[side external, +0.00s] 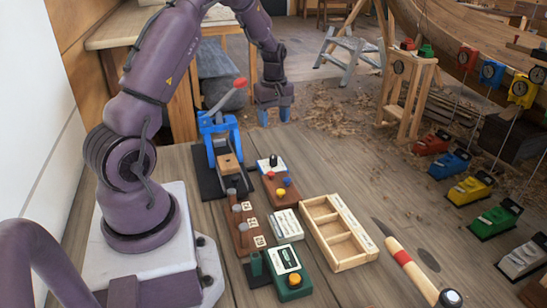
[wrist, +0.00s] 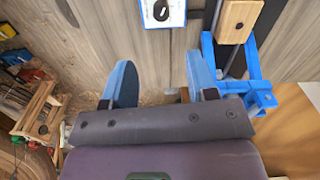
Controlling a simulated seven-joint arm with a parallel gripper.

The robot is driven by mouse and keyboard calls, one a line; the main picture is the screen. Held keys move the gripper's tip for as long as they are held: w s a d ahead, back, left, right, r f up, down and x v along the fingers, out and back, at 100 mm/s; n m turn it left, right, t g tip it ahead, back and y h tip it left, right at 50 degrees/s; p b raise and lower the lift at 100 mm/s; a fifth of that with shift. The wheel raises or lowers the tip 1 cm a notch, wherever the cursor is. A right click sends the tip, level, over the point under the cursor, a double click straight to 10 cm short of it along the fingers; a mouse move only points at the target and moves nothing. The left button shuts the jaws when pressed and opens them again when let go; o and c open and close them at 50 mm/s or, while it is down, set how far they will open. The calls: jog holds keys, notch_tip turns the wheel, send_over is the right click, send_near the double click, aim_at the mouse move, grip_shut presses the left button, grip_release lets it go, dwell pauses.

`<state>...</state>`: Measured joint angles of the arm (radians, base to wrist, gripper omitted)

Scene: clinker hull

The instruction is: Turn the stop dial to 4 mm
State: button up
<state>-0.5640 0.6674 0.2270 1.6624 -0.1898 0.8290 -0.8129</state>
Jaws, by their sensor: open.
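The likely stop dial is a small black knob (side external: 273,160) on a white plate, at the far end of a brown block in the side view. In the wrist view the knob (wrist: 161,10) shows at the top edge, its plate partly cut off. Its setting is too small to read. My gripper (side external: 274,117) hangs above and beyond the dial, pointing down, blue fingers apart with nothing between them. In the wrist view the gripper (wrist: 162,75) is open over bare bench boards, with the dial plate ahead of the fingertips.
A blue lever press (side external: 218,130) with a red-tipped handle stands left of the dial. Bench right of the dial is clear.

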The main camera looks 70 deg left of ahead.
aim_at(273, 156)
notch_tip(273, 156, down, 13)
jog(key=shift+d+f, duration=0.1)
dwell(0.5)
jog(key=shift+c, duration=0.3)
jog(key=c, duration=0.9)
